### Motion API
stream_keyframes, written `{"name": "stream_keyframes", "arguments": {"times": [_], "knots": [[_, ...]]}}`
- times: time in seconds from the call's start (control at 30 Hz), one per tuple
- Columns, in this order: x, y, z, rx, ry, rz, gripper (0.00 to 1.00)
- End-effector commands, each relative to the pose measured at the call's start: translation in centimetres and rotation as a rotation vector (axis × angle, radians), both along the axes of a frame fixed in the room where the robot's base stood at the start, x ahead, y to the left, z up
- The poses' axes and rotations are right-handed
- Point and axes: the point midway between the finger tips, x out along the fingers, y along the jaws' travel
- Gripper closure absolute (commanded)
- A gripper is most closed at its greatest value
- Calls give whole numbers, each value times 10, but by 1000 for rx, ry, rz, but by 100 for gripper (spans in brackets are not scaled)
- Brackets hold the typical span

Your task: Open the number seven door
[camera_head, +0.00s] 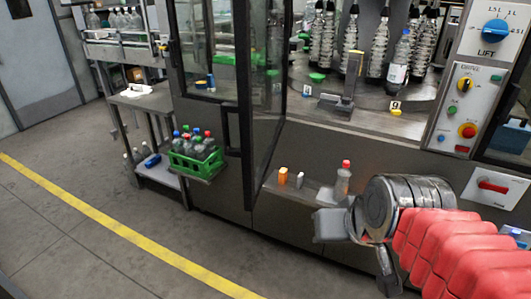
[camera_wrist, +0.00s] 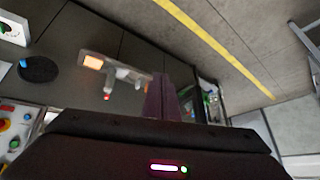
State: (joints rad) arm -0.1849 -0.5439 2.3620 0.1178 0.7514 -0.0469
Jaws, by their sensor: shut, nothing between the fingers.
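A dark-framed glass door (camera_head: 262,130) of the labelling machine stands swung out towards me in the head view, with a dark handle (camera_head: 232,131) at its left edge. Another glass door (camera_head: 204,45) is to its left. I cannot read a seven on any door. Right of the swung-out door, the machine's interior shows bottles on a carousel.
A shelf (camera_head: 318,190) below the opening holds a red-capped bottle (camera_head: 342,180) and an orange block (camera_head: 283,175). A control panel (camera_head: 463,100) stands at right. Floor is free at front left, crossed by a yellow line (camera_head: 110,217).

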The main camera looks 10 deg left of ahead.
Motion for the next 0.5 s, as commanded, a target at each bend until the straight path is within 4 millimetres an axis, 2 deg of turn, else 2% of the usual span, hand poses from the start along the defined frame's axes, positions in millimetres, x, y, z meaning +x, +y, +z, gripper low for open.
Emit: {"name": "stream_keyframes", "arguments": {"times": [0.03, 0.1, 0.2, 0.33, 0.5], "knots": [[-12, -18, -3, -15, 7, -35, 100], [-29, -39, -8, -37, 23, -79, 100], [-50, -63, -16, -64, 44, -132, 100], [-69, -81, -24, -88, 66, -178, 100], [-76, -88, -27, -98, 75, -194, 100]]}}
